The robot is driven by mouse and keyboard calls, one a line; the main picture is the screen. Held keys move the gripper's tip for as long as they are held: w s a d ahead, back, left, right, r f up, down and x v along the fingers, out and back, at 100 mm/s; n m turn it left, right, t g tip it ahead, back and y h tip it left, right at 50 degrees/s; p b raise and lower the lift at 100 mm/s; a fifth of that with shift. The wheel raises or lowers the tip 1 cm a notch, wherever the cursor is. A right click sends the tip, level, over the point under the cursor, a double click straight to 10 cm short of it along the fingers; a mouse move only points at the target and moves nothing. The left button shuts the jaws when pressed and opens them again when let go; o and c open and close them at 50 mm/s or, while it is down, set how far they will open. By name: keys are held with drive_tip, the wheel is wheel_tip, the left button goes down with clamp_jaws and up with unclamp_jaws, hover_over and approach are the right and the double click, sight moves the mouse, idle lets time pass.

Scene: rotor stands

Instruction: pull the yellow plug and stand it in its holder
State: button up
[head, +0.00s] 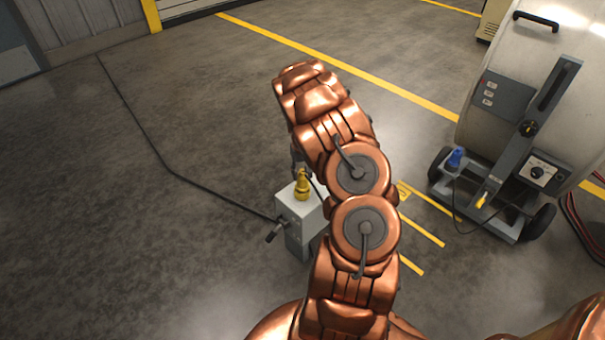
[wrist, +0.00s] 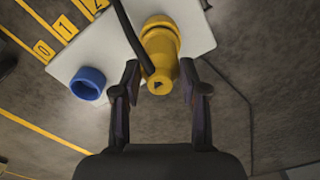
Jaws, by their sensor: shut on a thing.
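The yellow plug (head: 302,187) stands upright at the top of a light grey box (head: 291,206). In the wrist view the yellow plug (wrist: 161,44) lies between the fingers of my gripper (wrist: 160,80), which is shut on it. A dark cable crosses in front of the plug there. Whether the plug is fully seated in the box is hidden. A blue round socket (wrist: 88,83) sits beside it on the box's pale top (wrist: 192,22). In the head view my arm hides most of the gripper. I cannot make out the plug's holder for certain.
A large grey wheeled machine (head: 500,100) stands at the right, with a blue plug (head: 455,158) and a small yellow part (head: 482,201) low on its front. A black cable (head: 205,184) runs across the floor to the box.

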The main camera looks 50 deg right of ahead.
drive_tip(key=shift+r+p, duration=0.55)
drive_tip(key=shift+r, duration=2.6)
drive_tip(key=shift+w+a, duration=0.1)
drive_tip(key=w+a+r+n, duration=0.2)
drive_tip(key=w+a+r, duration=0.3)
drive_tip(key=a, duration=0.5)
drive_tip(key=w+a+r+n, duration=0.1)
drive_tip(key=w+a+r, duration=0.1)
drive_tip(key=a+r, duration=0.65)
drive_tip(key=w+a+r+n, duration=0.2)
drive_tip(key=w+a+r, duration=0.3)
drive_tip(key=a, duration=0.6)
drive_tip(key=s+a+r+p, duration=0.2)
drive_tip(key=a+r+p, duration=0.2)
drive_tip(key=p, duration=0.4)
drive_tip(key=s+a+r+n+p, duration=0.1)
drive_tip(key=s+a+r+p, duration=0.2)
drive_tip(key=r+p, duration=0.4)
drive_tip(key=shift+a+r+p, duration=0.15)
drive_tip(key=shift+a+p, duration=0.25)
drive_tip(key=shift+p, duration=0.85)
